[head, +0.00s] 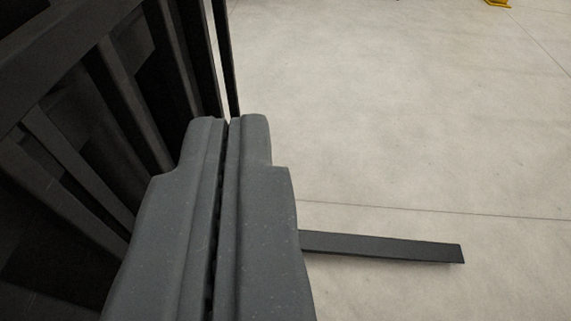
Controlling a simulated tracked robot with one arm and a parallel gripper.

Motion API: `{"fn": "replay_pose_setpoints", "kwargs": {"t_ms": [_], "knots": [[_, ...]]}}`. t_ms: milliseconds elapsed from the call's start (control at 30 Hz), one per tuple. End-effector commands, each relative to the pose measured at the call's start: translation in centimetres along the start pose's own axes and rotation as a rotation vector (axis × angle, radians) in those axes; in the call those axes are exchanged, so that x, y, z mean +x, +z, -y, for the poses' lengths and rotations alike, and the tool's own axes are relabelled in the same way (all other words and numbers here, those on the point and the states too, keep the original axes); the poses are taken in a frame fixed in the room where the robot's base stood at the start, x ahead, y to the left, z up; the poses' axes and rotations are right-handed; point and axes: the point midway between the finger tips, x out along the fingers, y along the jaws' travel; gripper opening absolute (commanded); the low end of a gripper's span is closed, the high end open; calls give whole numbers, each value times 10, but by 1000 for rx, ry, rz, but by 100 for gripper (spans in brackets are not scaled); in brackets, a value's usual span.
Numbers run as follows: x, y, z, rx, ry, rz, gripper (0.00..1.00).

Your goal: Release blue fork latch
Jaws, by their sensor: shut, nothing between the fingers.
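My gripper (228,122) is shut, its two grey fingers side by side with a thin dark gap and nothing held between them. It points away from the camera, close beside a dark frame of bars on the left. A dark fork tine (385,246) sticks out to the right from behind the fingers, low over the floor. No blue latch is visible in this view. The fingers hide part of the frame and the inner end of the tine.
The dark barred frame (120,100) fills the left side, and a thin dark upright stands just past the fingertips. The pale concrete floor (420,120) on the right is mostly clear. A small yellow object (497,3) shows at the top right edge.

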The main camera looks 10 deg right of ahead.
Motion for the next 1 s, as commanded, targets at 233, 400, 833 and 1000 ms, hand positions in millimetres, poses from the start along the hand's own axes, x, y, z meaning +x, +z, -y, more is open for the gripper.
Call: {"fn": "replay_pose_setpoints", "kwargs": {"t_ms": [233,400,833,1000], "knots": [[0,0,0,0,0,0,0],[1,0,0,-2,2,1,0],[93,18,-55,-432,253,124,0],[144,32,-78,-707,359,214,0]]}}
